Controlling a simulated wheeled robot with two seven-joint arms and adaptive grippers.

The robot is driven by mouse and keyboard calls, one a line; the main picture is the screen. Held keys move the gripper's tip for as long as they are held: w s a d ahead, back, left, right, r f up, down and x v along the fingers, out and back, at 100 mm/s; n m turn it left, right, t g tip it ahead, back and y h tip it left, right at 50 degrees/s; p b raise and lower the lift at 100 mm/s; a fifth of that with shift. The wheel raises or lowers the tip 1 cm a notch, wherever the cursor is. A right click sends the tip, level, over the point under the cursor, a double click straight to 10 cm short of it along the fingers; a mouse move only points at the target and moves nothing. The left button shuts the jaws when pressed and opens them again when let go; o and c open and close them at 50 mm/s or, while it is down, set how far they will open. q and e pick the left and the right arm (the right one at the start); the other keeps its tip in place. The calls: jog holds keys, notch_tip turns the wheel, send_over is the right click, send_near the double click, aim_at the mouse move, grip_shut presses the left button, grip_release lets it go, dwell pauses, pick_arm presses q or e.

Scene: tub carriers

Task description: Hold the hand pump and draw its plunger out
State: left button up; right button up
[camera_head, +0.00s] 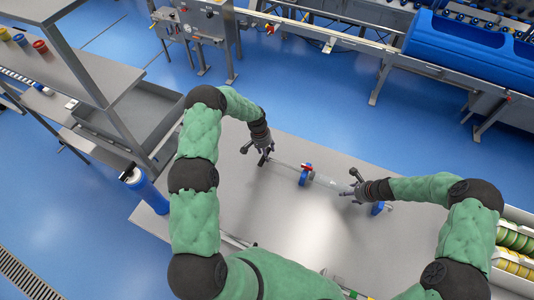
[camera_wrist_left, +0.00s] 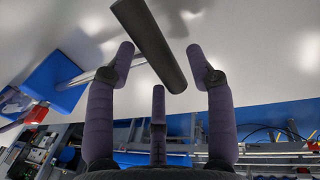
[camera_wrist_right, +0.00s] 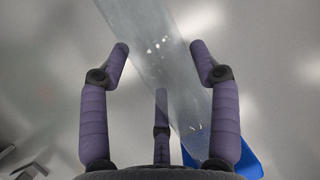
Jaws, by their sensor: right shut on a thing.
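The hand pump lies across the grey table. Its clear barrel (camera_head: 330,183) runs from a blue collar (camera_head: 306,175) with a red part to a blue piece (camera_head: 379,208) at the right end. A thin plunger rod (camera_head: 285,165) extends left from the collar to a dark handle bar (camera_wrist_left: 150,45). My right gripper (camera_head: 350,191) is shut on the clear barrel (camera_wrist_right: 165,50), which passes between its fingers in the right wrist view. My left gripper (camera_head: 264,157) is at the handle, with its fingers open and apart on either side of the bar.
A blue cylinder (camera_head: 147,190) stands at the table's left edge. Trays with green and yellow items (camera_head: 514,250) are at the far right. A metal shelf (camera_head: 85,70) stands at left, and a conveyor with a blue bin (camera_head: 455,43) is behind. The table's middle (camera_head: 280,220) is clear.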

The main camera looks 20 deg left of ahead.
pick_arm(q)
jog(key=shift+s+d, duration=0.1)
pick_arm(e)
jog(key=shift+s+f, duration=0.1)
jog(key=shift+s, duration=0.05)
pick_arm(q)
notch_tip(320, 180, up, 12)
jog(key=a, duration=0.2)
jog(key=shift+a+f, duration=0.15)
dwell(0.5)
pick_arm(e)
jog(key=o, duration=1.8)
jog(key=shift+c, duration=0.2)
jog(key=shift+d+r, duration=0.1)
jog(key=shift+r, duration=0.25)
jog(key=v, duration=1.1)
jog(key=shift+r, duration=0.2)
